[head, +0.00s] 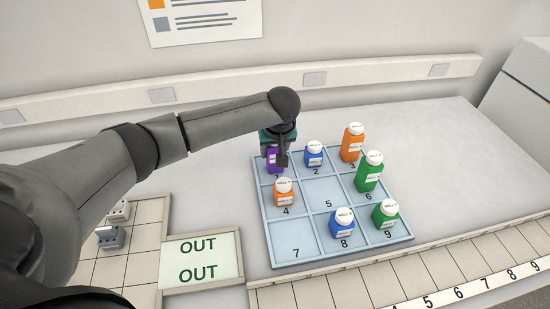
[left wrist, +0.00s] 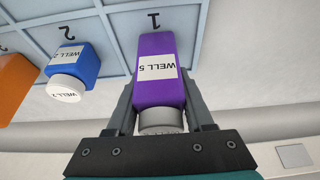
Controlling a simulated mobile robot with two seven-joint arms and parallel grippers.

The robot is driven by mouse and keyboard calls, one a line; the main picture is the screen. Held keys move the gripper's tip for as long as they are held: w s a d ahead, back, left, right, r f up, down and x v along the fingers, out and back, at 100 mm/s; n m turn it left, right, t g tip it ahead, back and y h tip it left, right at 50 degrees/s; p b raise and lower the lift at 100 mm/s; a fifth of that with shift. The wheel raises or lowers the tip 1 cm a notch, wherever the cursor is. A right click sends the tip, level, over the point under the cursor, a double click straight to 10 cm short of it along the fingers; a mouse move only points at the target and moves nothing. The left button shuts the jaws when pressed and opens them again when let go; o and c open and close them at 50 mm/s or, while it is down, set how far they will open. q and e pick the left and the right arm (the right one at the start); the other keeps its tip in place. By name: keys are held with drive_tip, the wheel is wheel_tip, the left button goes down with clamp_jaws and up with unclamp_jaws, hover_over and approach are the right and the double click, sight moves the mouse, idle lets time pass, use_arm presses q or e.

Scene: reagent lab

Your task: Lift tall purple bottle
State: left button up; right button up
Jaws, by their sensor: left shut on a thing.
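The tall purple bottle (head: 273,158) is at cell 1 of the blue numbered tray (head: 297,246), in its far left corner. In the left wrist view the purple bottle (left wrist: 158,72) has a grey cap and a label reading WELL 5. My left gripper (head: 279,150) is shut on it, with one finger on each side near the cap end, as the left wrist view (left wrist: 162,112) shows. I cannot tell whether the bottle's base touches the tray. My right gripper is not in view.
A short blue bottle (head: 314,155) stands at cell 2, close to the purple one. Orange bottles (head: 351,145) (head: 283,194), green bottles (head: 369,173) (head: 385,216) and another blue bottle (head: 342,224) occupy other cells. Cells 5 and 7 are empty. An OUT panel (head: 199,258) lies left.

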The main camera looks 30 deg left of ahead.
use_arm(q)
clamp_jaws()
